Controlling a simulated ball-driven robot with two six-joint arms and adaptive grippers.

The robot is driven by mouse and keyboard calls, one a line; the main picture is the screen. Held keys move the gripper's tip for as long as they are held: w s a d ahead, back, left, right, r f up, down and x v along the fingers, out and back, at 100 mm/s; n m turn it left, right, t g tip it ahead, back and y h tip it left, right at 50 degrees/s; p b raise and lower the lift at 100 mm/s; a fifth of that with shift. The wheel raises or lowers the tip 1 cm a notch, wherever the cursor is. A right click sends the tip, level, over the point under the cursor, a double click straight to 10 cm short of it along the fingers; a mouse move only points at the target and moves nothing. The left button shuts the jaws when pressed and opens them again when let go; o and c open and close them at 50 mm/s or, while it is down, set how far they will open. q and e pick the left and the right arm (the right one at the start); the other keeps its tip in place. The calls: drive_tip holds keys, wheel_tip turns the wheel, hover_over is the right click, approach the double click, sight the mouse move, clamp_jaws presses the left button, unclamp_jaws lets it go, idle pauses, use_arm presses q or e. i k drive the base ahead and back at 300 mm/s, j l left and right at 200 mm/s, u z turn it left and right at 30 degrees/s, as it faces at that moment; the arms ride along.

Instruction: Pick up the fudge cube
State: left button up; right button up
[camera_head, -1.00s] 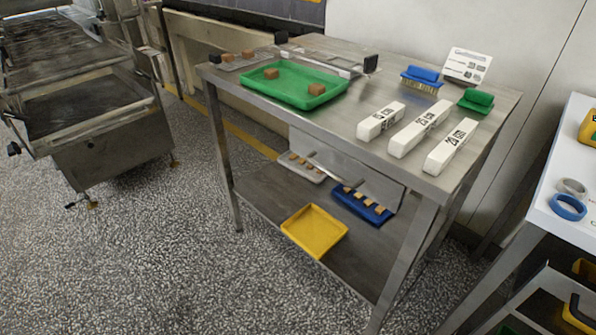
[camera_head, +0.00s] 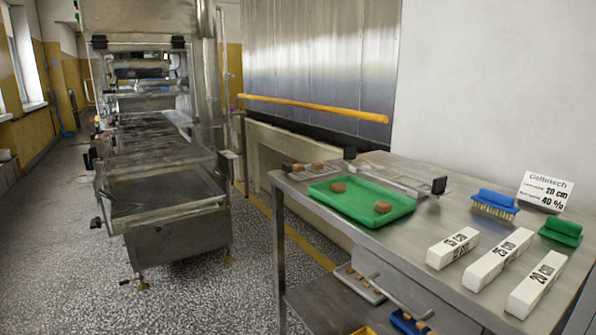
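Two brown fudge cubes lie apart in the green tray (camera_head: 362,204) on the steel table (camera_head: 430,255). One fudge cube (camera_head: 338,187) is toward the tray's back left, the other fudge cube (camera_head: 383,207) toward its right side. Neither of my grippers shows in the view.
A blue brush (camera_head: 494,204), a green-handled tool (camera_head: 562,232), a sign card (camera_head: 545,191) and three white labelled blocks (camera_head: 497,259) stand on the table's right. A conveyor machine (camera_head: 165,195) stands left; speckled floor (camera_head: 200,300) lies open between.

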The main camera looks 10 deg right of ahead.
sight(299, 168)
drive_tip(key=i+j+z, duration=0.2)
drive_tip(key=i+j, duration=0.2)
drive_tip(key=i, duration=0.25)
drive_tip(key=i+j+z, duration=0.2)
drive_tip(key=i+j, duration=0.3)
drive_tip(key=i, duration=0.15)
